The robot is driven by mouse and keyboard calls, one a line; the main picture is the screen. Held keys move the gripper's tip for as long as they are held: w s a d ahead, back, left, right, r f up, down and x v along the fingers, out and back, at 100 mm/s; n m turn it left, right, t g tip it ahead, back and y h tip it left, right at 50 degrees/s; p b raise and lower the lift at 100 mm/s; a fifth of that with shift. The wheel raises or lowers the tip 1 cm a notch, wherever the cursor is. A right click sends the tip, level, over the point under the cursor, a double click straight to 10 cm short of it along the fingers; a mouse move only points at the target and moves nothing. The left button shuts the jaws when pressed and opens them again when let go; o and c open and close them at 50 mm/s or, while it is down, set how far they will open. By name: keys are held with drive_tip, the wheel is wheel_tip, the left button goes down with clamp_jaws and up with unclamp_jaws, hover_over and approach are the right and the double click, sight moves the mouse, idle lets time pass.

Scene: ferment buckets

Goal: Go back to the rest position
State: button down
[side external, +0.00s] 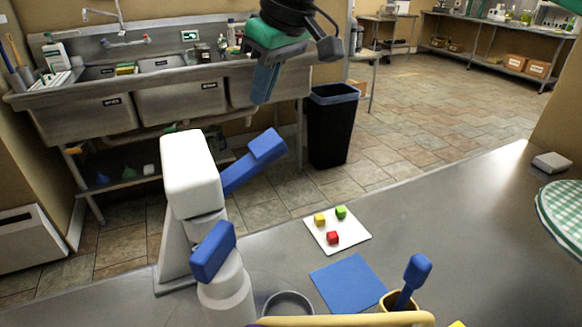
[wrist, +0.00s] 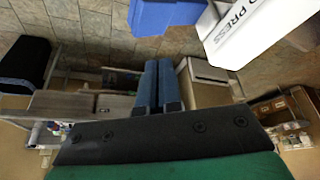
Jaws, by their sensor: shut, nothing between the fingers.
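My gripper (side external: 262,98) hangs high in the upper middle of the side view, in front of the sinks, well above the table. Its green body sits under a black wrist, and its blue fingers point down and are shut together with nothing between them. In the wrist view, the two blue fingers (wrist: 157,80) lie side by side, touching or nearly so. No task object is held.
A white and blue device (side external: 190,175), lettered "PRESS" in the wrist view, stands below. On the table are a white board (side external: 352,237) with red, yellow and green cubes, a blue mat (side external: 348,283), a bowl (side external: 288,303) and a blue-handled tool (side external: 416,275). A black bin (side external: 332,125) stands behind.

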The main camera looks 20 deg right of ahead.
drive_tip(key=shift+r, duration=0.95)
drive_tip(key=shift+d, duration=0.2)
drive_tip(key=s+d+f+m+t+h, duration=0.1)
drive_tip(key=s+d+f+m, duration=0.2)
drive_tip(key=s+d+f, duration=0.4)
drive_tip(key=s+d+f+m+t+h, duration=0.1)
drive_tip(key=s+d+f, duration=0.5)
drive_tip(key=d, duration=0.6)
drive_tip(key=shift+s+f+m+t, duration=0.4)
drive_tip(key=shift+f+m+t, duration=0.2)
drive_tip(key=shift+f+m, duration=0.4)
